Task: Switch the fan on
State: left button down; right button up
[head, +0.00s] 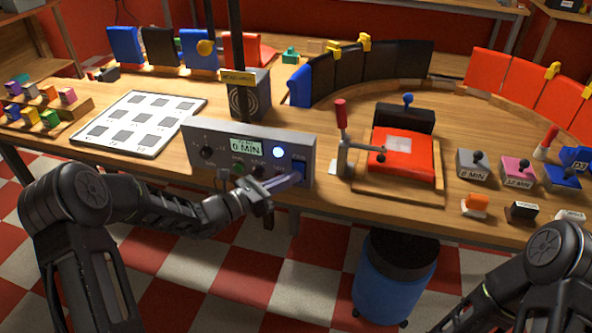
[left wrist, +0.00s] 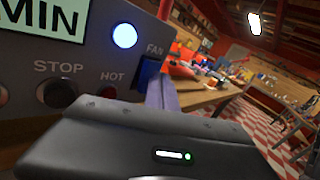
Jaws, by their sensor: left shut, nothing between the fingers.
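The grey control box (head: 205,134) stands at the table's front edge, with a display reading 0 MIN and a round lit blue-white lamp (head: 278,153). The blue rocker switch labelled FAN (left wrist: 148,72) is at the panel's right, below its label; it also shows in the head view (head: 299,166). My left gripper (head: 298,178) is shut and empty, its fingertips at the lower part of the fan switch. Whether they touch it I cannot tell. The left wrist view also shows the STOP button (left wrist: 60,94) and the HOT lamp (left wrist: 108,93). My right gripper is out of view.
A red-handled toggle clamp (head: 342,140) and a red pad (head: 404,152) on a wooden board stand right of the box. A white tray of grey squares (head: 113,134) lies to its left. A blue bin (head: 392,285) stands below the table.

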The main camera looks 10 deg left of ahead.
pick_arm(q)
jog(key=shift+s, duration=0.1)
jog(key=shift+s+a+f, duration=0.1)
jog(key=shift+s+f, duration=0.25)
jog(key=shift+s, duration=0.35)
jog(key=shift+s, duration=0.1)
jog(key=s, duration=0.1)
jog(key=s+f, duration=0.1)
jog(key=s, duration=0.1)
jog(key=s+f, duration=0.1)
jog(key=shift+s+a+b, duration=0.1)
jog(key=shift+s+b, duration=0.05)
jog(key=shift+b, duration=0.2)
jog(key=shift+f, duration=0.1)
